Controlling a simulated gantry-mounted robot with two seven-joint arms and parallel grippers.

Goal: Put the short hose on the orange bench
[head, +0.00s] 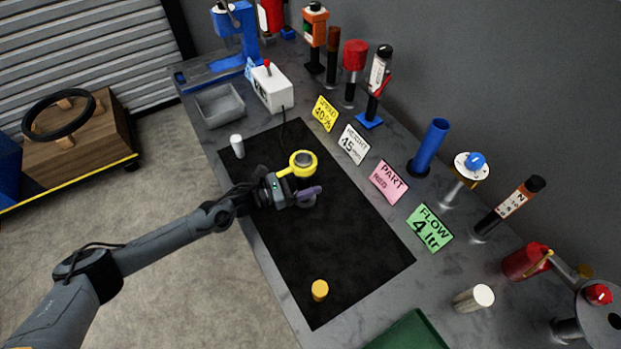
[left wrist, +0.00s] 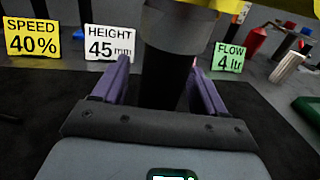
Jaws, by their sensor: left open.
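I cannot make out a hose or an orange bench in either view. My left gripper (head: 305,193) is over the black mat (head: 345,235), at a yellow-topped fixture (head: 303,160) with a round grey top. In the left wrist view, the open purple fingers of my left gripper (left wrist: 155,88) stand either side of the fixture's dark post (left wrist: 168,70), with gaps visible. The post's yellow part is above the fingers. Whether the fingers touch the post is hard to tell. My right gripper is not in view.
A grey bench carries a white control box (head: 272,88), a grey tray (head: 220,105), a white cylinder (head: 237,146), a yellow cylinder (head: 320,290) and several sign cards. Posts and gauges line the wall side. A wooden crate (head: 75,150) bears a black ring. The mat's lower half is mostly clear.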

